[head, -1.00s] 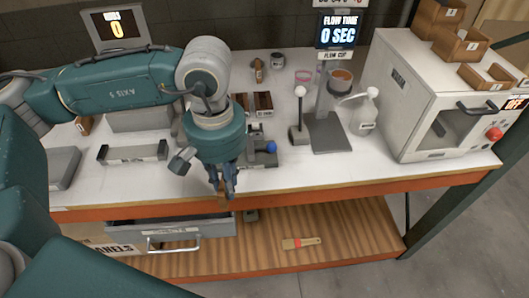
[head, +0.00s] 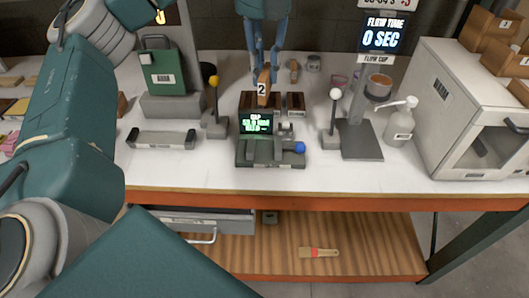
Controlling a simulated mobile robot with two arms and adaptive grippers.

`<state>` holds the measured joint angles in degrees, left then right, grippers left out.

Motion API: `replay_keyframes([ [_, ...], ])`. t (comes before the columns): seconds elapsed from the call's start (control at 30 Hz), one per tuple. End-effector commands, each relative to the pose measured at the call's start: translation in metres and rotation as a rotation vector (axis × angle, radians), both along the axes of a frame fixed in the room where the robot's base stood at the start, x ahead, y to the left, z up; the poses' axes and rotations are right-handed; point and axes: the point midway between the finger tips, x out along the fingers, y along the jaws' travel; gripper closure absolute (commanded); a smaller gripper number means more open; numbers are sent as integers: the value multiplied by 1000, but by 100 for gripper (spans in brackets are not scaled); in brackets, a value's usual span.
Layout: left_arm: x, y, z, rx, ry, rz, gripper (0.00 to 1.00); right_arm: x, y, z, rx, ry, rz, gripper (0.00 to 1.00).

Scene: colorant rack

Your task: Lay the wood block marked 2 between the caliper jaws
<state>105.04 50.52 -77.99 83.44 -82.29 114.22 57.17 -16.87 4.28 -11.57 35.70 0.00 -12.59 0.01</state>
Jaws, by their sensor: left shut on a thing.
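My left gripper (head: 264,66) points down at the top middle of the head view, shut on an upright wood block marked 2 (head: 262,90). The block is held above and behind the caliper (head: 250,159), in front of the dark wooden boxes in the picture. The caliper is a dark grey device with a lit green gap readout (head: 256,124) and a blue knob (head: 299,147) at its right. Its jaws are too small to make out clearly. My right gripper is not in view.
A flow cup stand (head: 361,140) and a white oven (head: 433,110) are farther right. The bench front is clear.

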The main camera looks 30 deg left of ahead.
Motion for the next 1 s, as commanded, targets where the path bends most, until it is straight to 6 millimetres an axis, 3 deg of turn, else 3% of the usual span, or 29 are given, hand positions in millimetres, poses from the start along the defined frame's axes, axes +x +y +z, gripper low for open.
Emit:
replay_keyframes([
  [0.1, 2, 4, 5, 0, 0, 129, 100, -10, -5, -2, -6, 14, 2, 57],
  [0.2, 2, 5, -3, 0, 3, 172, 100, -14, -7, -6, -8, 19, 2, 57],
  [0.53, 1, 5, -89, -1, 7, 175, 100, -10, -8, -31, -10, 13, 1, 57],
  [0.7, 1, 6, -123, 2, 4, 177, 100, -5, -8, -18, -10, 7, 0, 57],
  [1.0, 1, 6, -156, 1, 2, 175, 100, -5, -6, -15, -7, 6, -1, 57],
])
